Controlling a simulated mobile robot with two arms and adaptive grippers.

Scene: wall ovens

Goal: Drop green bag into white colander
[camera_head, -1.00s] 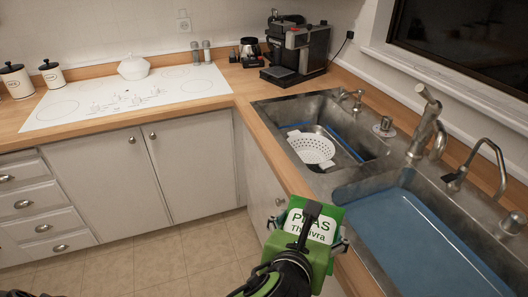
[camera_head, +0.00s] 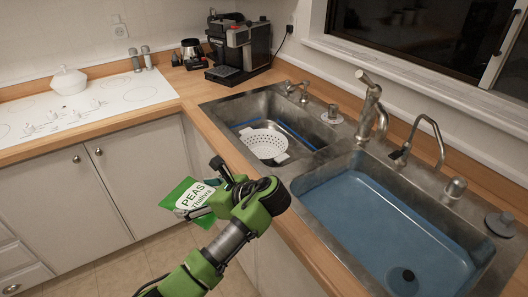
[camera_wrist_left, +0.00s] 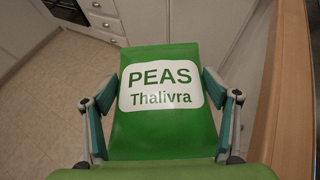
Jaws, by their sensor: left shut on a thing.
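The green bag (camera_head: 184,197) has a white label reading PEAS Thalivra. My left gripper (camera_head: 203,199) is shut on it and holds it in front of the cabinet doors, left of the counter's front edge. In the left wrist view the bag (camera_wrist_left: 165,125) sits between the two fingers of my left gripper (camera_wrist_left: 162,120). The white colander (camera_head: 262,143) stands in the left sink basin, up and to the right of the bag and apart from it. My right gripper is not in view.
The wooden counter edge (camera_head: 222,146) lies between the bag and the left basin (camera_head: 240,110). The right basin (camera_head: 340,205) is blue inside. A tall faucet (camera_head: 375,115) rises behind the sinks. A coffee machine (camera_head: 243,50) stands at the back.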

